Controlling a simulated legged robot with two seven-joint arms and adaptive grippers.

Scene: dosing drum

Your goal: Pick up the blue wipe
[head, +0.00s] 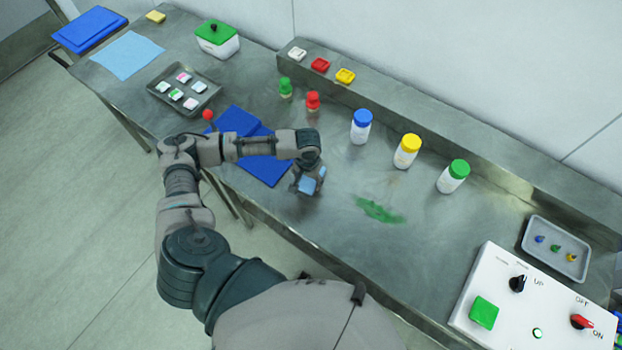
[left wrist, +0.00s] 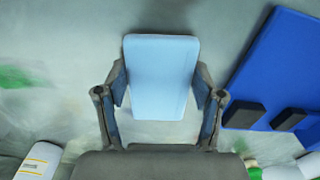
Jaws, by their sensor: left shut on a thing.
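The blue wipe (head: 308,184) is a small light-blue rectangular pad. In the left wrist view the wipe (left wrist: 161,75) sits upright in the picture between the two fingers. My left gripper (head: 309,180) is shut on it, one finger on each side, as the left wrist view (left wrist: 161,98) also shows. It is over the front-middle of the steel table; whether the wipe still touches the table I cannot tell. My right gripper is in neither view.
Dark-blue boards (head: 262,170) lie just left of the gripper, partly behind my arm. A green smear (head: 380,210) is to the right on the table. Bottles with blue (head: 361,127), yellow (head: 407,151) and green (head: 453,176) caps stand behind. A white control panel (head: 540,310) is at lower right.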

